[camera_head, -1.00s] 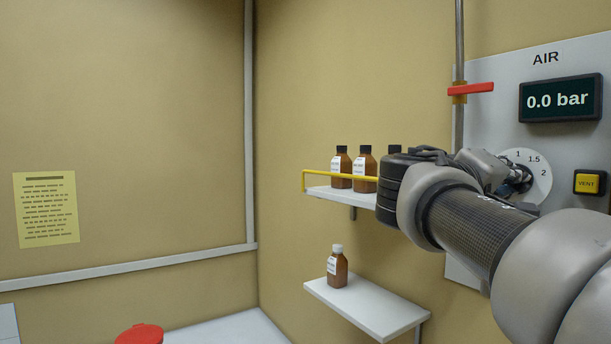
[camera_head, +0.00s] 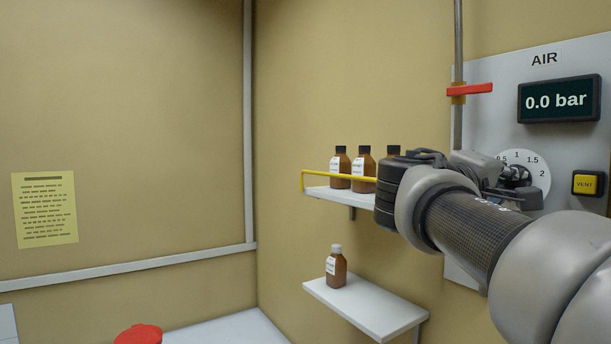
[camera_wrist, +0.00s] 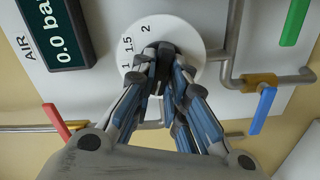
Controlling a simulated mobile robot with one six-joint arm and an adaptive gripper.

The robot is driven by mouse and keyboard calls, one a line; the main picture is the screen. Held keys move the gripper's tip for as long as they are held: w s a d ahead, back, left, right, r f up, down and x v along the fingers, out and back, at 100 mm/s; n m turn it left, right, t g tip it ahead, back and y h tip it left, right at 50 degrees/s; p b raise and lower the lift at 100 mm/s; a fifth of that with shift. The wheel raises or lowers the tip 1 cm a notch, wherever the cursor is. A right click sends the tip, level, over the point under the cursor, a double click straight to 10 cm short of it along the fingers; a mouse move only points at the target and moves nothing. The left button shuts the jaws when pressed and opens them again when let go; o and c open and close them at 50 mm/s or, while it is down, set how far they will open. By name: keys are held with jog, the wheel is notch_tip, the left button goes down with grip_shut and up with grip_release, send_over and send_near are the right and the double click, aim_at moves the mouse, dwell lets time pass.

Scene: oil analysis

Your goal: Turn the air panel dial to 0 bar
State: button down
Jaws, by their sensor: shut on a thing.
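The air panel (camera_head: 555,72) is grey, with a white dial (camera_head: 541,187) marked 0.5, 1, 1.5 and 2 where it shows. The dial also fills the upper middle of the wrist view (camera_wrist: 188,30). My gripper (camera_head: 514,176) is at the dial's centre, its fingers shut on the dark dial knob (camera_wrist: 165,48). The fingers hide most of the knob and the low end of the scale, so I cannot tell where the knob points. The display (camera_head: 560,98) above reads 0.0 bar.
A yellow VENT button (camera_head: 586,184) is right of the dial. A red valve handle (camera_head: 471,89) sits on the pipe at left. Brown bottles stand on the upper shelf (camera_head: 325,193) behind my wrist, and one on the lower shelf (camera_head: 372,309). Blue and green handles show in the wrist view.

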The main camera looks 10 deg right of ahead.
jog(key=c, duration=1.6)
grip_release()
jog(key=v, duration=1.2)
jog(key=s+a+f+n+g+y+b, duration=0.1)
jog(key=s+f+y+b, duration=0.2)
jog(key=f, duration=0.9)
jog(key=s+f+y+b, duration=0.1)
jog(key=s+f+y, duration=0.25)
jog(key=f, duration=0.75)
jog(key=s+a+f+y+b, duration=0.1)
jog(key=s+a+f+y, duration=0.2)
jog(key=a+f, duration=0.2)
jog(key=s+a+f+m+y+b, duration=0.1)
jog(key=s+a+f+y, duration=0.2)
jog(key=f, duration=0.8)
jog(key=s+a+f+m+g+y+b, duration=0.1)
jog(key=s+a+f+y+b, duration=0.1)
jog(key=a+f, duration=0.5)
jog(key=shift+s+f+y, duration=0.85)
jog(key=shift+f+y, duration=0.15)
jog(key=shift+y, duration=0.05)
